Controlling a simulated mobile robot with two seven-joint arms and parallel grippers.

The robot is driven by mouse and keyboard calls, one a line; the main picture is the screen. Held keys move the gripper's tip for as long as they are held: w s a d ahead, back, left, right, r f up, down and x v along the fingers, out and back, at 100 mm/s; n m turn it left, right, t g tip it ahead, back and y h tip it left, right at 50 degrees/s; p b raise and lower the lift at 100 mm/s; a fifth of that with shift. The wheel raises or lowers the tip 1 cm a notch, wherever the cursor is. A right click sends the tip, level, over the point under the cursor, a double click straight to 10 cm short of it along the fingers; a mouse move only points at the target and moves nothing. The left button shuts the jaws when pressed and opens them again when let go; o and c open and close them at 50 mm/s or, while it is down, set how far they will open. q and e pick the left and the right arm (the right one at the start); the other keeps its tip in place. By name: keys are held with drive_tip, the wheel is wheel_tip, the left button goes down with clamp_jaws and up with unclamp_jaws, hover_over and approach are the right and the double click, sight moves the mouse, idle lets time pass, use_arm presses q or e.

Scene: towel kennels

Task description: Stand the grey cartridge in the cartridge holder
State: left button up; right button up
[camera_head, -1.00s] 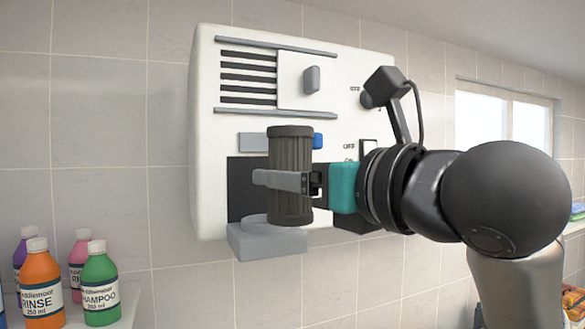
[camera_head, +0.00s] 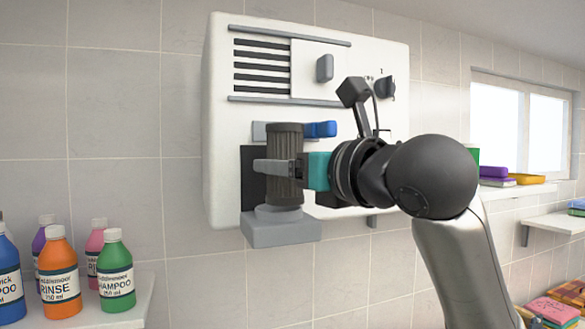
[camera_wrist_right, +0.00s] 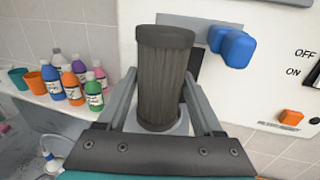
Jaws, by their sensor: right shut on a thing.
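The grey cartridge (camera_head: 286,187) is a dark, ribbed, upright cylinder in front of the white wall unit. My right gripper (camera_head: 275,166) is shut around its middle, coming from the right. The cartridge holder (camera_head: 280,232) is a light grey bracket with a round seat, low on the unit. The cartridge's lower end is at the round seat in the head view; I cannot tell whether it rests in it. In the right wrist view the cartridge (camera_wrist_right: 163,80) stands between both fingers, hiding most of the seat behind its lower end. My left gripper is not in view.
The white wall unit (camera_head: 225,110) carries a blue lever (camera_head: 320,129) just right of the cartridge's top, a grey knob (camera_head: 325,68) and a dark dial (camera_head: 385,88). Several bottles stand on a shelf (camera_head: 140,312) at lower left. Shelves with coloured items are at right.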

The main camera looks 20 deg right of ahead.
drive_tip(key=shift+w+a+f+b, duration=0.1)
drive_tip(key=shift+w+f+b, duration=0.1)
drive_tip(key=shift+w, duration=0.55)
drive_tip(key=shift+w+f+b, duration=0.1)
drive_tip(key=shift+w+b, duration=0.05)
drive_tip(key=shift+w, duration=0.6)
drive_tip(key=shift+f+b, duration=0.5)
drive_tip(key=shift+f, duration=0.4)
drive_tip(key=o, duration=1.5)
drive_tip(key=shift+b+v, duration=1.65)
drive_tip(key=shift+v, duration=5.95)
